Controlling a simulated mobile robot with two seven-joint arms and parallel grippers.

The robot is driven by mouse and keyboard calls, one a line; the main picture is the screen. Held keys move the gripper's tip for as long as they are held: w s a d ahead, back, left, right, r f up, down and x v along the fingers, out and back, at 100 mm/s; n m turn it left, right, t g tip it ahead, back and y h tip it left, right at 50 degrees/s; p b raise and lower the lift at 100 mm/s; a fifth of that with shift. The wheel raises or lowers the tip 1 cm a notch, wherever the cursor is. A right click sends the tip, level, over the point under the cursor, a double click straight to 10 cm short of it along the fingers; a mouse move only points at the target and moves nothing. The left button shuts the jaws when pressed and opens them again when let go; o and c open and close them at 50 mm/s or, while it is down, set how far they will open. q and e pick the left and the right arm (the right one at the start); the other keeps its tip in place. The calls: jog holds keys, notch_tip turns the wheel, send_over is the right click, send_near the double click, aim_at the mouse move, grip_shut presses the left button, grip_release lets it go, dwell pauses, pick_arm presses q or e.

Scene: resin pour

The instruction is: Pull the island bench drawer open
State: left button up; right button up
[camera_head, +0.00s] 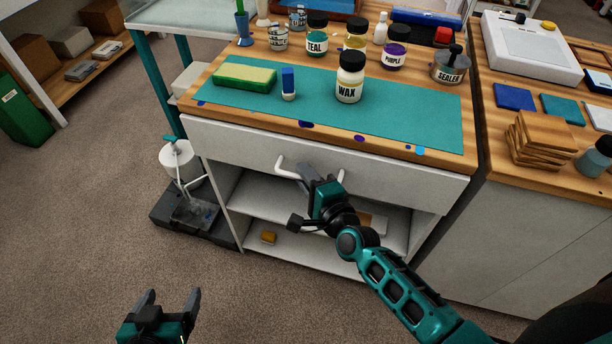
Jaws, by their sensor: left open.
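The island bench drawer (235,143) has a wide white front just under the wooden top. I see no clear gap above the front and cannot tell whether it is slightly out. Its pale bar handle (283,168) shows at both ends, with its middle hidden by my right gripper (306,174). That gripper is at the handle, its fingers overlapping the bar. I cannot tell whether they are closed around it. My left gripper (167,300) is open and empty, low over the carpet at the bottom left, well away from the drawer.
Open shelves (262,205) lie below the drawer. A teal mat (415,122) on the bench top bears a wax jar (350,80), a sponge (244,78) and a blue-and-white item (288,84). A grey-based apparatus (185,205) stands left of the bench. Carpet (80,225) at left is clear.

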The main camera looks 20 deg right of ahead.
grip_shut()
pick_arm(q)
jog(key=shift+a, duration=0.1)
